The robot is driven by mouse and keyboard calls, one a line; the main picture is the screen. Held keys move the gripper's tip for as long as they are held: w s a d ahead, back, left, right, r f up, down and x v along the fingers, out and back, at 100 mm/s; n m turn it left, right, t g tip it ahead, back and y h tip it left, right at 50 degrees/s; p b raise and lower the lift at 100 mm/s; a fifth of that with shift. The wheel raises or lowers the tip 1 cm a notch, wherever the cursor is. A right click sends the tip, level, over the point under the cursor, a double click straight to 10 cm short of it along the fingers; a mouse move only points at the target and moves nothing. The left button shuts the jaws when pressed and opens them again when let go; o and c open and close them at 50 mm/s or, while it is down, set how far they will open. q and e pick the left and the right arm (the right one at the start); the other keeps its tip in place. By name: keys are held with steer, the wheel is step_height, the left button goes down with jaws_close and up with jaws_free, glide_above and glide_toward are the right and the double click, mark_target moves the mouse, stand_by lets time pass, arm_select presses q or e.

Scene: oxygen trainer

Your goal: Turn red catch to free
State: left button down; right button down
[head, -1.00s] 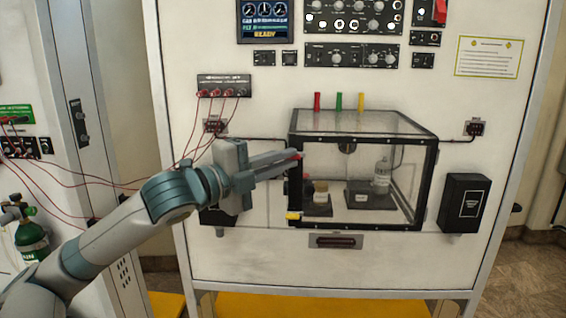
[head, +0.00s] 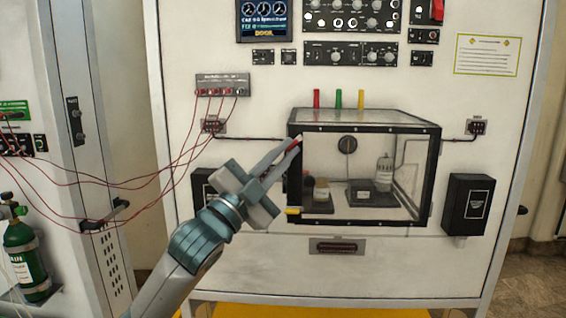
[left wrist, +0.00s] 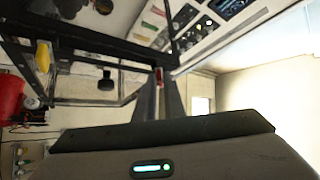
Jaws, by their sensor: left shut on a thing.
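The red catch (head: 299,138) is a small red piece at the upper left front edge of the clear, black-framed chamber (head: 365,128). Only a bit of it shows past the fingertips. My left gripper (head: 294,147) is shut on the catch, its fingers slanting up and right to it. In the left wrist view, the catch (left wrist: 159,75) shows as a red spot between the tips of my left gripper (left wrist: 160,86). My right gripper is not in view.
A yellow handle (head: 293,211) sits low on the chamber's left front edge. Red wires sag from a socket panel (head: 222,85) left of the chamber. Coloured posts (head: 338,99) stand above it. A black box (head: 468,204) is at right, a green cylinder (head: 25,255) at far left.

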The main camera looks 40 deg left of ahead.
arm_select(q)
steer(key=shift+w+d+f+n+y+b, duration=0.15)
steer(key=shift+n+y+b, duration=0.55)
steer(key=shift+n+y, duration=2.35)
steer(key=shift+w+d+f+n+y+b, duration=0.15)
steer(key=shift+n+y+b, duration=0.55)
steer(key=shift+n+y, duration=2.35)
steer(key=shift+w+d+f+n+y+b, duration=0.2)
steer(key=shift+n+y+b, duration=0.5)
steer(key=shift+n+y, duration=2.3)
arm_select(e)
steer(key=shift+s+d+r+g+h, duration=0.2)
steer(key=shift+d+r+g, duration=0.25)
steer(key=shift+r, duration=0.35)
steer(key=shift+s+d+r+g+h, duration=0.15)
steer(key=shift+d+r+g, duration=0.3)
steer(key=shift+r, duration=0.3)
arm_select(q)
steer(key=shift+s+r+n+h, duration=0.15)
steer(key=shift+n+h, duration=0.55)
steer(key=c, duration=1.9)
jaws_free()
steer(key=shift+c, duration=0.2)
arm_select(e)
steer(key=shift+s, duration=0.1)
